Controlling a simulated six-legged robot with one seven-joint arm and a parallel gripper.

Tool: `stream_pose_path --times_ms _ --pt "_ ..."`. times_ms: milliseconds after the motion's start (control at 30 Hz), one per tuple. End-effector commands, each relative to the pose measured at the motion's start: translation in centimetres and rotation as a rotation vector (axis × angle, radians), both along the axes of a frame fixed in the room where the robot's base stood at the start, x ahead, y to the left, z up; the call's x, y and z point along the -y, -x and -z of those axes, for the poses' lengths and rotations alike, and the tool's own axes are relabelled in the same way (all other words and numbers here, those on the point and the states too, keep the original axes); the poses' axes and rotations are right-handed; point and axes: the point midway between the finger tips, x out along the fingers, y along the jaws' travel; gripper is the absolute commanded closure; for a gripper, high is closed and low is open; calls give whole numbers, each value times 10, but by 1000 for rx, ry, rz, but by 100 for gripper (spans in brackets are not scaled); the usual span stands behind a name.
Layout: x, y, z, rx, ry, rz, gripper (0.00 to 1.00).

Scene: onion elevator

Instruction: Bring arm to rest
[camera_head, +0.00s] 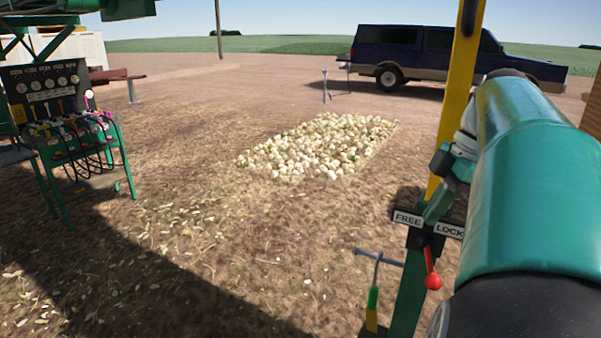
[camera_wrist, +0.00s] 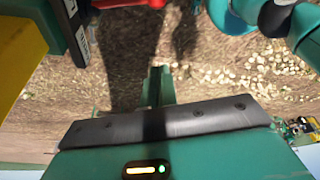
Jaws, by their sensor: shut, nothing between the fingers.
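My arm, with a teal sleeve, fills the right side of the head view in front of a yellow post. My gripper (camera_wrist: 161,76) shows in the wrist view as a narrow teal pair of fingers pointing away from the camera, shut and empty. In the wrist view the red lever (camera_wrist: 118,4) and part of the plate (camera_wrist: 83,38) show at top left, apart from the fingers.
A pile of onions (camera_head: 318,146) lies on the dirt ahead. A green control stand (camera_head: 62,120) with gauges and levers is at left. A dark blue vehicle (camera_head: 420,55) is parked behind. A blue T-handle (camera_head: 378,258) stands left of the post. Open dirt lies in between.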

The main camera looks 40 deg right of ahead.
Motion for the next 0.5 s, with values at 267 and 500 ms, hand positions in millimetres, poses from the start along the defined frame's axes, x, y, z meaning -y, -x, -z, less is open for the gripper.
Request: stream_pose_path --times_ms 267,500 --pt "-9 -7 5 -2 -3 23 100" --pt "-80 -55 39 -26 -10 215 100"
